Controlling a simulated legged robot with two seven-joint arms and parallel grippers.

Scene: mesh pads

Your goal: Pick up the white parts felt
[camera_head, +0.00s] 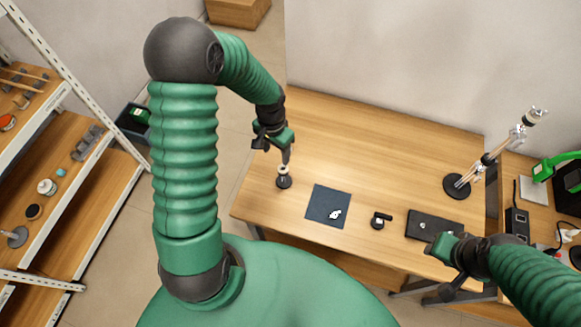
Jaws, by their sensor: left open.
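A dark blue square felt pad (320,204) lies flat on the wooden table, near its front edge. A small white part (335,214) lies on the felt's right side. My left gripper (287,153) is open and points down, to the left of and behind the felt, apart from it. It is over a small dark round stand with a pale top (284,180); whether they touch is unclear. My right gripper (437,250) is at the table's front right edge, by a black rectangular pad (440,222) with a small white piece (423,226). Its fingers are too small to read.
A small black device (380,220) sits between the felt and the black pad. A jointed stand on a round black base (457,187) is at the back right. The table (370,150) is clear behind the felt. Shelves (95,185) stand at the left.

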